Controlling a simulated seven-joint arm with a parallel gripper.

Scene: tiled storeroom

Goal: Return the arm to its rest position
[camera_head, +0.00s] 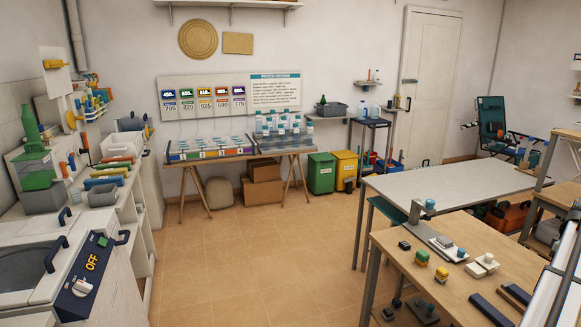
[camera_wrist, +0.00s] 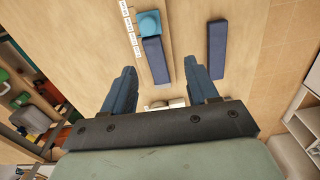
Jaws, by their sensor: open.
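My gripper (camera_wrist: 159,66) shows in the wrist view with its two blue fingers spread apart. It is open, and nothing is clamped between the fingers. A dark blue bar (camera_wrist: 155,58) shows between and just beyond the fingertips, on the wooden surface (camera_wrist: 180,20). I cannot tell how far the fingers are above it. A second dark blue bar (camera_wrist: 217,50) lies to the right of the right finger. I cannot make out my gripper in the head view.
The tiled floor (camera_head: 250,260) in the middle is clear.

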